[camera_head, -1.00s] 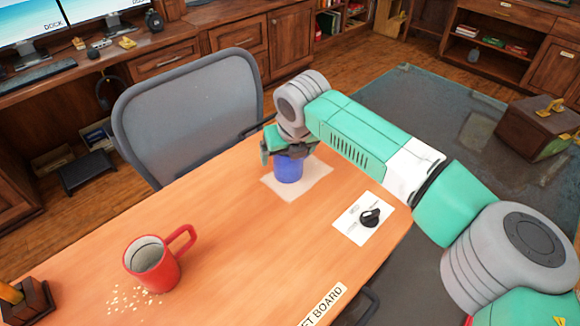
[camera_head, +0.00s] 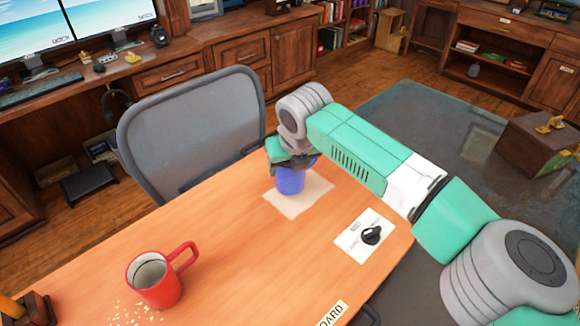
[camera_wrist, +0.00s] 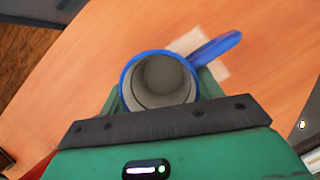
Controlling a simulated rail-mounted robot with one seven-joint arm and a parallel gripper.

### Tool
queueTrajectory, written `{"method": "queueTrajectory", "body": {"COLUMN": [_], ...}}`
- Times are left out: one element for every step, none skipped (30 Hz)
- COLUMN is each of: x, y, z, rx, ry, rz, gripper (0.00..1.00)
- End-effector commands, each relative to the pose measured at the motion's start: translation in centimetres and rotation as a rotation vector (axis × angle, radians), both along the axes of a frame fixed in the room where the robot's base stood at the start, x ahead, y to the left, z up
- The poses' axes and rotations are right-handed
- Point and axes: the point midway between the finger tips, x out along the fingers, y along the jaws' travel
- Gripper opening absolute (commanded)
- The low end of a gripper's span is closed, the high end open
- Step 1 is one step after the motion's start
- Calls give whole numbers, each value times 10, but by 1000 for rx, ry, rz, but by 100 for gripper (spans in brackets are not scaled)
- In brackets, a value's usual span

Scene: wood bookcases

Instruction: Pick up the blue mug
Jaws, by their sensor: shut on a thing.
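The blue mug (camera_head: 290,182) is in my gripper (camera_head: 291,163), above or at the white paper sheet (camera_head: 303,203) on the orange wood table in the head view. In the wrist view the blue mug (camera_wrist: 208,50) shows its rim, grey empty inside and handle, which points to the upper right. My gripper (camera_wrist: 160,98) is shut on the mug, with its green fingers at the mug's sides. The white patch lies behind the mug in the wrist view, apart from its rim. The mug's base is hard to make out in the head view.
A red mug (camera_head: 155,281) stands at the table's front left, beside pale crumbs. A white card with a black knob-like item (camera_head: 371,235) lies to the right. A grey mesh chair (camera_head: 192,130) stands against the far table edge. The middle of the table is clear.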

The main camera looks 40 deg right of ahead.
Motion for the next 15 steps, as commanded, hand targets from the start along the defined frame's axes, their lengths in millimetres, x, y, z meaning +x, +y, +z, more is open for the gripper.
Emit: {"method": "queueTrajectory", "body": {"x": [1, 1, -3, -11, -17, -25, -32, -39, -50, -57, -67, -79, -88, -97, -107], "y": [0, 0, 0, 0, 2, 4, 5, 6, 8, 10, 12, 14, 16, 17, 20], "z": [15, 21, 24, 21, 22, 22, 24, 24, 26, 27, 28, 30, 30, 31, 32], "rx": [1, 2, 4, 2, 2, 3, 1, 3, 4, 2, 3, 3, 3, 3, 2], "ry": [-2, -2, 0, 2, 1, 0, -1, 1, 0, -2, 0, -2, -2, -2, -3], "rz": [1, 0, -1, -1, 0, 1, -1, 0, -1, 0, 0, -1, -1, -1, -2], "gripper": [33, 33, 33, 33, 33, 33, 33, 33, 33, 33, 33, 33, 33, 33, 33]}}
